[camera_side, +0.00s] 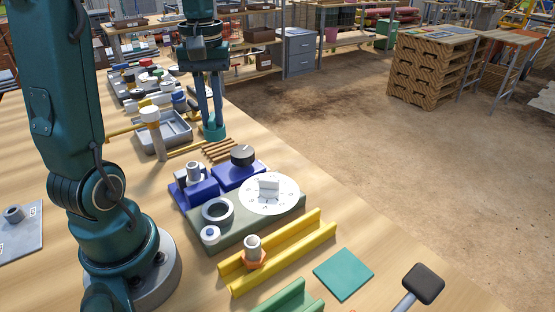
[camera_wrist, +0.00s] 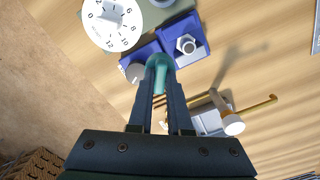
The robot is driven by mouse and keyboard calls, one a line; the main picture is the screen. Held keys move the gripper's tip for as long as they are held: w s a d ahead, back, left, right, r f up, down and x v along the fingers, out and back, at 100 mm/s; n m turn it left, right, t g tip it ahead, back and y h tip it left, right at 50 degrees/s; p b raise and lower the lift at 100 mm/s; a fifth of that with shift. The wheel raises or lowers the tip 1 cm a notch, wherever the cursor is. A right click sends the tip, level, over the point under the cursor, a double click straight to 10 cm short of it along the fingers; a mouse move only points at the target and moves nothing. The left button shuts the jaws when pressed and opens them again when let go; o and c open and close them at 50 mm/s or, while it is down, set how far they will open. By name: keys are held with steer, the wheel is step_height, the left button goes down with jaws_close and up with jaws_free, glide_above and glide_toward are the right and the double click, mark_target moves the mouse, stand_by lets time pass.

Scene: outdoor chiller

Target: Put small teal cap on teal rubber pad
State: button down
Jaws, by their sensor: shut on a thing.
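My gripper (camera_side: 209,112) points down near the far part of the workbench in the side view. Its fingers are shut on the small teal cap (camera_side: 214,131), which sits at the fingertips. In the wrist view the teal cap (camera_wrist: 158,60) shows at the tips of my gripper (camera_wrist: 160,78), partly hidden by the fingers. The teal rubber pad (camera_side: 343,273) is a flat square at the near right of the bench in the side view. It is bare and well away from my gripper. The pad is not in the wrist view.
Between my gripper and the pad stand wooden slats (camera_side: 220,150), a fixture with blue blocks (camera_side: 238,175) and a white dial (camera_side: 269,193), and a yellow channel (camera_side: 290,252). A grey tray (camera_side: 166,140) and a post (camera_side: 152,132) with a yellow rod stand left of the gripper. A black-headed mallet (camera_side: 424,284) lies right of the pad.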

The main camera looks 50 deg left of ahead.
steer(key=w+d+m, duration=0.6)
steer(key=d, duration=0.1)
steer(key=m, duration=0.5)
glide_toward(343, 272)
steer(key=shift+d+f, duration=0.1)
steer(key=shift+f, duration=1.95)
